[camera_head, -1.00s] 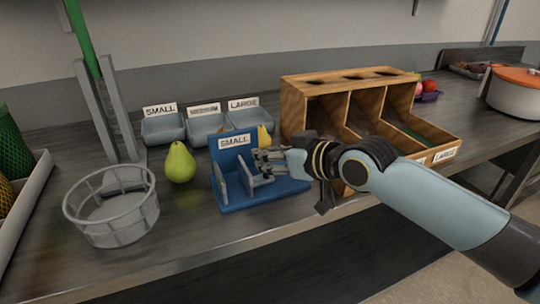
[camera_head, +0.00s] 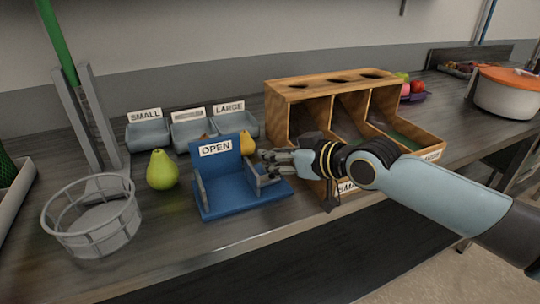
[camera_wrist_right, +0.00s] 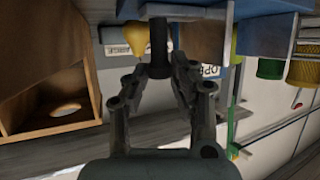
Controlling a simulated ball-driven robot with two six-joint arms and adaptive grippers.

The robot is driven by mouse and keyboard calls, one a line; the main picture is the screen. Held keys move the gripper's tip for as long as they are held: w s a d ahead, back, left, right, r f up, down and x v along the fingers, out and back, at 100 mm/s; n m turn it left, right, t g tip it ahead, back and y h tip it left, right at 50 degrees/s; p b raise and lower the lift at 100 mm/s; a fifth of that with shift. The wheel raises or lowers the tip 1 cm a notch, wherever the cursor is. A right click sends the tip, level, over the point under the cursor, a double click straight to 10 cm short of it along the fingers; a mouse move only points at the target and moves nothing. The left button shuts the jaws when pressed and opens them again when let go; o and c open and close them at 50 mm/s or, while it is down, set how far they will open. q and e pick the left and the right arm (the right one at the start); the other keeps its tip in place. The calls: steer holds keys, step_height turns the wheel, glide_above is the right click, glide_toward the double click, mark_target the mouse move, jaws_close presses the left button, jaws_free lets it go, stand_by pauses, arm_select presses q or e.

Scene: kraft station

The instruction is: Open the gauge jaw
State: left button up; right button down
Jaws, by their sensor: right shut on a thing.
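The blue gauge (camera_head: 238,198) stands on the bench, and its sign (camera_head: 215,148) reads OPEN. A grey jaw plate (camera_head: 201,188) stands at its left side. The movable grey jaw (camera_head: 253,178) is at its right side, with a wide gap between the two. My right gripper (camera_head: 270,160) is at the movable jaw, coming from the right. In the right wrist view my right gripper (camera_wrist_right: 160,75) is shut on a dark round handle (camera_wrist_right: 158,42). The sign (camera_wrist_right: 211,71) shows partly there. My left gripper is not in view.
A green pear (camera_head: 162,170) stands left of the gauge, and a yellow pear (camera_head: 247,141) is behind it. A wire basket (camera_head: 92,222) is at the left. Labelled grey trays (camera_head: 148,134) stand behind. A wooden bin (camera_head: 330,88) is close behind my right arm.

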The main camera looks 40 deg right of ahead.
steer(key=shift+a, duration=0.1)
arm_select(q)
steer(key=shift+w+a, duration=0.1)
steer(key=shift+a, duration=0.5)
arm_select(e)
steer(key=c, duration=1.2)
jaws_free()
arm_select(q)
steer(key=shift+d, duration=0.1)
arm_select(e)
steer(key=shift+o, duration=0.2)
steer(key=v, duration=1.2)
